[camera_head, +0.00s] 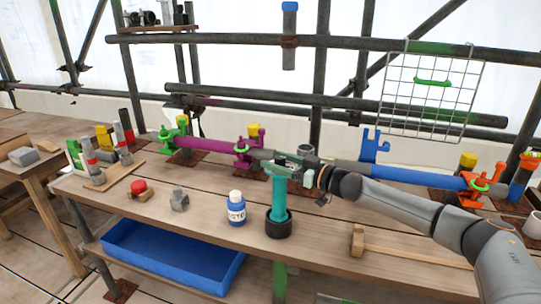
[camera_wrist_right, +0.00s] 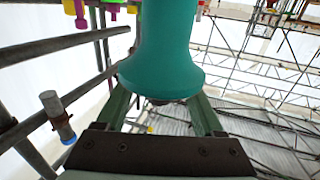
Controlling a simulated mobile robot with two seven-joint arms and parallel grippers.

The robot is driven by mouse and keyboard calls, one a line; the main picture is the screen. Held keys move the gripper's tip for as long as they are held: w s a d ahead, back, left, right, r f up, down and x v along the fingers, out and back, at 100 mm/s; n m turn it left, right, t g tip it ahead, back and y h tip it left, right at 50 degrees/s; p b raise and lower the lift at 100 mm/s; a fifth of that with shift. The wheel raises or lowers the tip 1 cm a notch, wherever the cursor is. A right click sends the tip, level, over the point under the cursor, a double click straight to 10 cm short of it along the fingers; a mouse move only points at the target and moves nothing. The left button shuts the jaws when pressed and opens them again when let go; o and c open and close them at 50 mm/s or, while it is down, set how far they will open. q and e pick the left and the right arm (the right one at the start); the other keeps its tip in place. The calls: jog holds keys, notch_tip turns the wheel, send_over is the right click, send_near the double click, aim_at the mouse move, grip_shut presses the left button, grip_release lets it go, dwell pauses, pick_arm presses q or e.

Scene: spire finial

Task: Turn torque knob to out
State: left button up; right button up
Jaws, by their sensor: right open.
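A teal upright post (camera_head: 278,200) with a black ring-shaped base (camera_head: 279,225) stands at the front edge of the workbench. No part is clearly marked as a torque knob, and no "out" mark can be read. My right gripper (camera_head: 279,170) is at the top of the post, with its jaws open. In the right wrist view a large teal flared body (camera_wrist_right: 163,60) fills the upper middle. The right gripper's green fingers (camera_wrist_right: 163,103) show on either side of it; contact cannot be told. My left gripper is out of view.
A blue-and-white bottle (camera_head: 236,210) stands close left of the post, and a wooden mallet (camera_head: 358,240) lies to the right. A red knob (camera_head: 138,186) on a wooden block and a grey block (camera_head: 179,200) are farther left. Coloured clamped pipes (camera_head: 205,146) run along the back.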

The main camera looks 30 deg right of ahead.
jog(key=shift+x, duration=1.25)
grip_shut()
